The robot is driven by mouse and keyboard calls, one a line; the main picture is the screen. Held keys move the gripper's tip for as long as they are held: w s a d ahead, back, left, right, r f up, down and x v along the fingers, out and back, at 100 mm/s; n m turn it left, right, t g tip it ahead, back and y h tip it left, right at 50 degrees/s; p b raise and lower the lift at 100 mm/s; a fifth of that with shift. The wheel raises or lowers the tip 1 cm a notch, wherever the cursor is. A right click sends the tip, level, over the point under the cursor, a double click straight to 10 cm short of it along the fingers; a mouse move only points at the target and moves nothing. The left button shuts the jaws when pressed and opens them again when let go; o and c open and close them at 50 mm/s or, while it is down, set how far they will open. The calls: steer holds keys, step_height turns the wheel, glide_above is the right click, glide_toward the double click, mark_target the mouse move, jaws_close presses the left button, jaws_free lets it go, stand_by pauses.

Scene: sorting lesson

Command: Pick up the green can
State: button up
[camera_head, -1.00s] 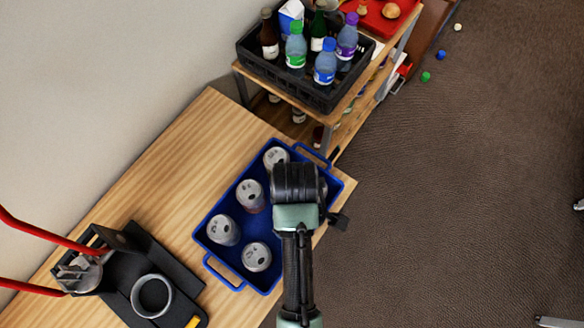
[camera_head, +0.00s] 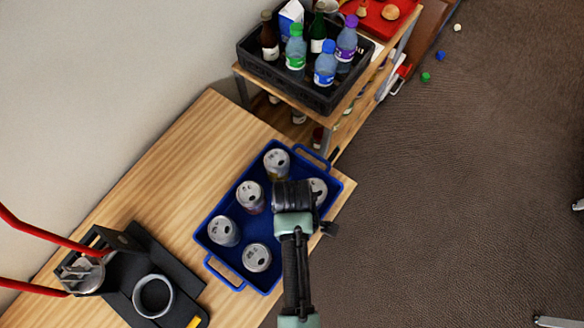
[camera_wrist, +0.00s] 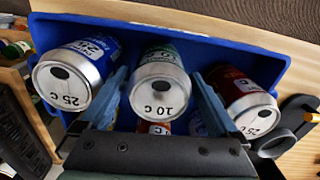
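In the wrist view, the green can (camera_wrist: 161,75) stands upright in the blue tray, its silver lid marked "10 c". My gripper (camera_wrist: 160,100) is open, with one blue-grey finger on each side of this can. Whether the fingers touch it I cannot tell. A blue can (camera_wrist: 78,72) marked "25 c" stands left of it and a dark red can (camera_wrist: 244,95) marked "25 c" right of it. In the head view, my gripper (camera_head: 293,195) is over the tray and hides part of it. Side colours of the cans are hard to tell there.
The blue tray (camera_head: 239,284) on the wooden table (camera_head: 215,125) holds several cans close together. A black holder with a ring (camera_head: 153,296) and a red-handled device (camera_head: 82,274) stand at lower left. A black crate of bottles (camera_head: 262,70) stands on a shelf above. Open floor is right.

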steer(key=c, duration=1.4)
steer(key=shift+r, duration=0.1)
